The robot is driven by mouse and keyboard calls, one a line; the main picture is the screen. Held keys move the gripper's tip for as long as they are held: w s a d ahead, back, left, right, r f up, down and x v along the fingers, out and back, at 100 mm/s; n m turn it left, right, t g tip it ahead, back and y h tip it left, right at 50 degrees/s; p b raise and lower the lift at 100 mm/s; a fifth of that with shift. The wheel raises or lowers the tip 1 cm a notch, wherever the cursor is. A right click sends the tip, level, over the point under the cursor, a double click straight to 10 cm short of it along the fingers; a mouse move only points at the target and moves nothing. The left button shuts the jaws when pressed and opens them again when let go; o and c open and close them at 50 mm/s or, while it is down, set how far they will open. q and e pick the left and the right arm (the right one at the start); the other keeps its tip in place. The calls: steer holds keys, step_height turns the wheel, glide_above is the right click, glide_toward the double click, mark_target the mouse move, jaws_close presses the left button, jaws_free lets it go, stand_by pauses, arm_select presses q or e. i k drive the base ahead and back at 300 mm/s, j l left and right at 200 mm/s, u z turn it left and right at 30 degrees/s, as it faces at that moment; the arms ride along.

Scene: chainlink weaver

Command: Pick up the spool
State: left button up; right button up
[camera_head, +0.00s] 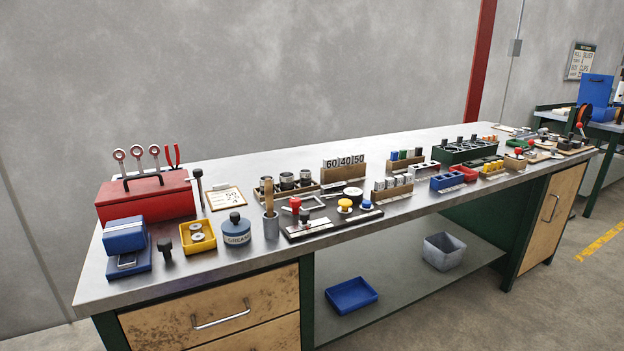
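At the far right, an orange and black round reel (584,115) stands upright by the second bench and looks like a spool. Neither of my grippers is in view.
A long metal workbench (115,283) runs from front left to far right, crowded with a red toolbox (150,199), a grease tin (236,232) and racks. A blue bin (351,295) and a grey bin (444,251) sit on its lower shelf. Floor at the right is clear.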

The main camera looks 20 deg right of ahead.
mark_target(552, 138)
steer(key=i+l+z, duration=0.2)
steer(key=l+z, duration=0.25)
steer(key=i+l+z, duration=0.25)
steer(key=l+z, duration=0.15)
steer(key=i+l+z, duration=0.3)
steer(key=z, duration=0.15)
steer(key=i+l+z, duration=0.25)
steer(key=z, duration=0.2)
steer(key=i+z, duration=0.45)
steer(key=i, duration=1.35)
steer(key=i+u, duration=0.2)
steer(key=i, duration=0.3)
steer(key=i+l+u, duration=0.2)
steer(key=i, duration=0.35)
steer(key=i+l+u, duration=0.2)
steer(key=i, duration=0.3)
